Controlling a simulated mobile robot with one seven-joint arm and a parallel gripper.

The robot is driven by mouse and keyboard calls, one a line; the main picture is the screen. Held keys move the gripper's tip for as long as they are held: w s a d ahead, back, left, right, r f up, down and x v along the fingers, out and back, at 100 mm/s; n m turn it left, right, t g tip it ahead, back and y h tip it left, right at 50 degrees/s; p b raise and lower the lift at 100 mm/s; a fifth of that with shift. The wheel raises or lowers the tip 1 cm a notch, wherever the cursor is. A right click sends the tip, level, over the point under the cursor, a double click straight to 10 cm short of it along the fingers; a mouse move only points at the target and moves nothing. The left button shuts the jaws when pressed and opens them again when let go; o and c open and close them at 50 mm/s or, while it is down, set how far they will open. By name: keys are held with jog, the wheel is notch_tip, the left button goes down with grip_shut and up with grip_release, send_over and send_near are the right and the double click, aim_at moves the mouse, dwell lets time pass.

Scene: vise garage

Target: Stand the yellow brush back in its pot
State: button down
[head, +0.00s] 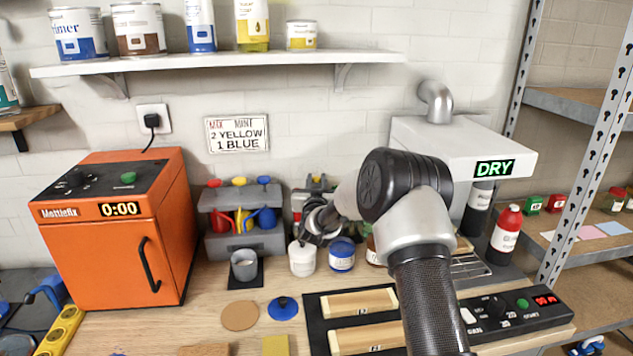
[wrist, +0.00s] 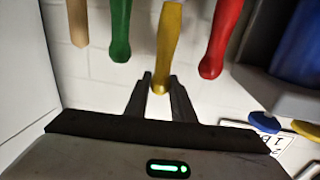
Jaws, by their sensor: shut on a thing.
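The yellow brush (wrist: 168,38) shows in the wrist view as a yellow handle running in from the top edge. My gripper (wrist: 160,80) has its two dark fingers shut on the end of that handle. A tan handle (wrist: 77,22), a green handle (wrist: 120,30) and a red handle (wrist: 222,38) lie on both sides of it, apart from the fingers. In the head view my arm hides much of the spot, and I cannot make out the yellow brush there. The brush's pot is not clearly visible, and I cannot tell whether the brush is in it.
A white pot (head: 302,260) and a blue jar (head: 342,256) stand close below my gripper. A grey rack (head: 240,195) with coloured cans is to the left, beside an orange oven (head: 115,230). A white dryer (head: 455,145) is to the right. A shelf (head: 220,62) hangs above.

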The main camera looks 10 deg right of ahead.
jog(key=shift+f, duration=0.4)
jog(key=c, duration=1.4)
grip_release()
jog(key=shift+c, duration=0.2)
jog(key=shift+s, duration=0.1)
jog(key=s+a+b, duration=0.1)
jog(key=s+a, duration=0.1)
jog(key=s, duration=1.5)
jog(key=shift+a+b, duration=0.3)
jog(key=shift+b, duration=0.1)
jog(key=shift+r, duration=0.1)
